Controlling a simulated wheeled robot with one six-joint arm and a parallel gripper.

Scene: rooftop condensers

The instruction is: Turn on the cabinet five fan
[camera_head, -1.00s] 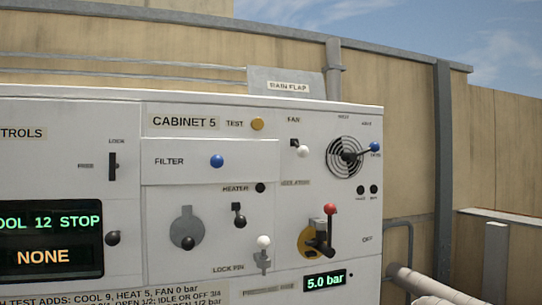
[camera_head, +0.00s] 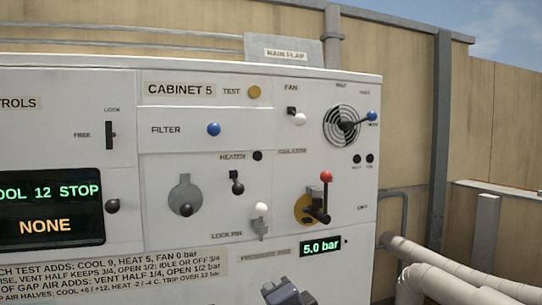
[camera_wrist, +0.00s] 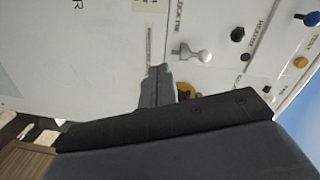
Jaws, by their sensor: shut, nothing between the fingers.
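The cabinet five panel (camera_head: 215,115) is white and stands upright in front of me. Its fan switch (camera_head: 298,118) is a small lever with a white knob below a dark base, under the FAN label at the upper right. My gripper (camera_head: 282,291) shows at the bottom edge of the head view, low in front of the panel and well below the fan switch. In the wrist view my gripper (camera_wrist: 156,88) is shut and empty, its fingers near the lock pin lever (camera_wrist: 196,54) with a white knob.
Right of the fan switch is a vent dial (camera_head: 342,124) with a blue-knobbed lever. Below are the red-knobbed isolator handle (camera_head: 325,195), the heater switch (camera_head: 237,185) and a pressure display reading 5.0 bar (camera_head: 320,247). Pipes (camera_head: 425,262) run at the right.

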